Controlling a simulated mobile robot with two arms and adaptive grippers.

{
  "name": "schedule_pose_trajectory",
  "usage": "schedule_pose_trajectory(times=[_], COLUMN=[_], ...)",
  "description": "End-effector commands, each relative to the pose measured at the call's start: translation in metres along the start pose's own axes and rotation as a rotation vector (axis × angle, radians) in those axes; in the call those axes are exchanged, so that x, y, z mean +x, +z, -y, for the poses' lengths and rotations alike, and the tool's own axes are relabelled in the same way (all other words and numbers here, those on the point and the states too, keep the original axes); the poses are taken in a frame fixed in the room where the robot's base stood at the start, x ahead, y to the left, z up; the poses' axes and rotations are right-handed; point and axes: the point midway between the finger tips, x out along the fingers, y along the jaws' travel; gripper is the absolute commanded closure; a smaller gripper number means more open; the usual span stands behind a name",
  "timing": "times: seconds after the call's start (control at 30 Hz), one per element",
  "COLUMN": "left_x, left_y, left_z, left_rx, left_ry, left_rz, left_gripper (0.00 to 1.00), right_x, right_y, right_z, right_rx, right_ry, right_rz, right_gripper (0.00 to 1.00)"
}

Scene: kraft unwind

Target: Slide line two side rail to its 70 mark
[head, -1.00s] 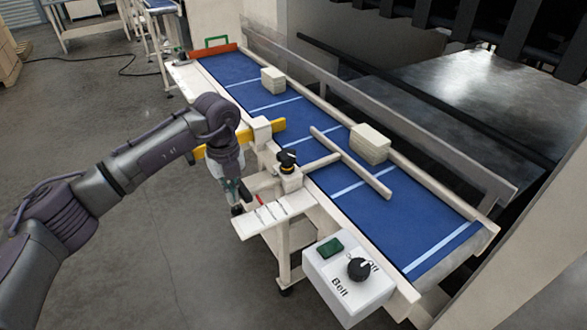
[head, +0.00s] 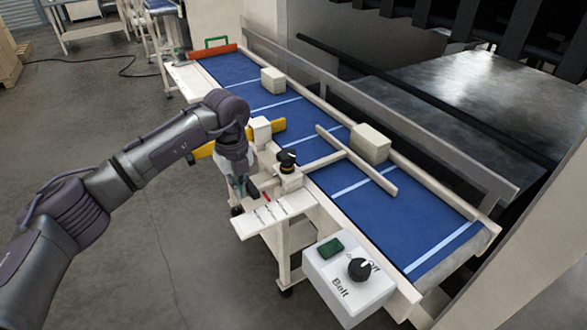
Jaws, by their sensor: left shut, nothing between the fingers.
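The side rail (head: 357,160) is a cream bar lying lengthwise over the blue belt (head: 345,178). A cream cross rod (head: 323,161) joins it to a mount with a black knob (head: 287,157) on the near edge. A white scale plate (head: 272,211) with dark marks juts out below the mount, and a small red pointer (head: 266,197) lies over it. The mark numbers are too small to read. My left gripper (head: 243,193) is shut and empty, at the rod's outer end; contact is hard to tell. My right gripper is not in view.
A yellow bar (head: 205,150) and white block sit just behind my left gripper. Cream cartons (head: 371,143) and (head: 273,80) stand on the belt beyond the rail. A belt control box (head: 347,280) with a black dial stands at the front.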

Motion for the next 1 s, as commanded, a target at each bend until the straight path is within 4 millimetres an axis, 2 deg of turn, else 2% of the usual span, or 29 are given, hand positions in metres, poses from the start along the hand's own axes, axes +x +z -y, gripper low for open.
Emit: schedule_pose_trajectory(times=[0.73,1.0], left_x=[0.000,0.000], left_y=[-0.001,0.000], left_z=[0.016,0.012], left_rx=[0.002,0.001], left_ry=[-0.002,-0.001], left_rz=[0.000,0.000], left_gripper=[1.00,1.00], right_x=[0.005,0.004], right_y=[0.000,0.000], right_z=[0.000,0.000], right_rx=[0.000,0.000], right_ry=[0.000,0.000], right_rz=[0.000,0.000], right_gripper=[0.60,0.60])
